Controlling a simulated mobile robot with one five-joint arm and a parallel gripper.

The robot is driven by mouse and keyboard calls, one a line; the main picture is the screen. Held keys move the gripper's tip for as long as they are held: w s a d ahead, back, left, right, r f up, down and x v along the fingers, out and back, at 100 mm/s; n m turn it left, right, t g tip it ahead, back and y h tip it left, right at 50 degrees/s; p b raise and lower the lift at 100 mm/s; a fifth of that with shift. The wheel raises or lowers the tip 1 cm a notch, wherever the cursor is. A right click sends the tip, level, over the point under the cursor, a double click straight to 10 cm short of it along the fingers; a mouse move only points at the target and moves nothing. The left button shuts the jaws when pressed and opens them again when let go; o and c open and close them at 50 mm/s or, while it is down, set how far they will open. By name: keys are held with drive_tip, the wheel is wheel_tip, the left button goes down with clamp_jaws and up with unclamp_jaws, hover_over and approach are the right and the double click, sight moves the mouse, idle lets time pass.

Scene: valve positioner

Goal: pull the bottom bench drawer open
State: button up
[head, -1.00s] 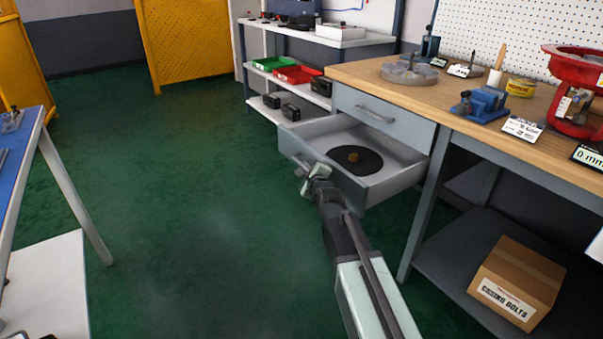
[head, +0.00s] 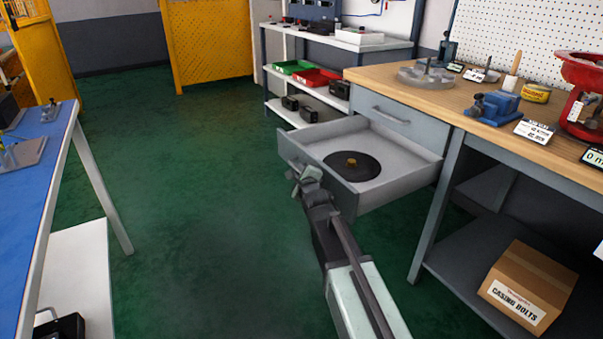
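The bottom bench drawer (head: 408,160) stands pulled out from the workbench, below a closed top drawer (head: 391,116). A dark round disc with a small brass-coloured centre (head: 352,164) lies inside it. My gripper (head: 303,176) is at the front face of the open drawer, at about handle height. The drawer's handle is mostly hidden behind my gripper. The fingers are small and blurred, and I cannot tell whether they are closed around the handle.
A wooden bench top (head: 430,92) holds a blue vise (head: 494,107) and a red device (head: 582,95). A cardboard box (head: 527,287) sits on the lower shelf at right. A blue-topped table (head: 45,180) stands at left. The green floor (head: 190,190) between is clear.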

drive_tip(key=shift+d, duration=0.15)
drive_tip(key=p+v, duration=0.1)
drive_tip(key=v, duration=0.6)
drive_tip(key=shift+s+p, duration=0.3)
drive_tip(key=shift+s, duration=0.1)
drive_tip(key=shift+d, duration=0.1)
